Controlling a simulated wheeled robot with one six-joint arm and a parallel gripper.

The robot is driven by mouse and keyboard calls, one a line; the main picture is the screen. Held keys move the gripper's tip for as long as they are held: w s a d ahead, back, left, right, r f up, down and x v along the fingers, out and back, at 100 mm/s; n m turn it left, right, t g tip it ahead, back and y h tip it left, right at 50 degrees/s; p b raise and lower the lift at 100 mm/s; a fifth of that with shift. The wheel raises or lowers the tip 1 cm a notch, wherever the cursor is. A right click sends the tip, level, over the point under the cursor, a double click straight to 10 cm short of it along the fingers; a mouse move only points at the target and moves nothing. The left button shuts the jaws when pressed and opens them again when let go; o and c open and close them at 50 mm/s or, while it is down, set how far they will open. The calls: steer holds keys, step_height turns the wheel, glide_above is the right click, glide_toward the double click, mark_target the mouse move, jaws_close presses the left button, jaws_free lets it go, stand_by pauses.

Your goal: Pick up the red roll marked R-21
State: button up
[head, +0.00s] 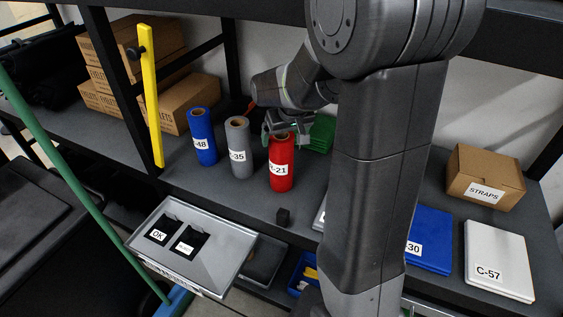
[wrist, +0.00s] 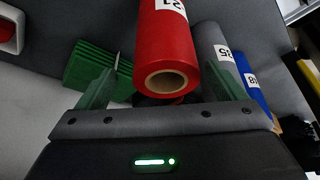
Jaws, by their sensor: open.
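The red roll marked R-21 (head: 281,166) stands upright on the dark grey shelf in the head view, the rightmost of three rolls. It also shows in the wrist view (wrist: 165,55), where its hollow core end faces the camera and part of its label is visible. My gripper (head: 281,131) is at the top of the red roll. In the wrist view its green fingers (wrist: 165,88) are spread apart, one on each side of the roll's end, with visible gaps. The gripper is open and holds nothing.
A grey roll (head: 239,148) and a blue roll (head: 201,137) stand close to the left. A green ribbed block (head: 321,134) is just behind on the right. A small black cube (head: 283,217) lies in front. A yellow post (head: 150,95) rises at left.

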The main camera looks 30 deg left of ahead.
mark_target(281, 162)
steer(key=x, duration=0.4)
steer(key=shift+s+a+f, duration=0.1)
steer(key=shift+s+a, duration=0.05)
steer(key=shift+s, duration=0.2)
steer(key=shift+w+a+f, duration=0.2)
steer(key=shift+f, duration=0.3)
steer(key=c, duration=1.8)
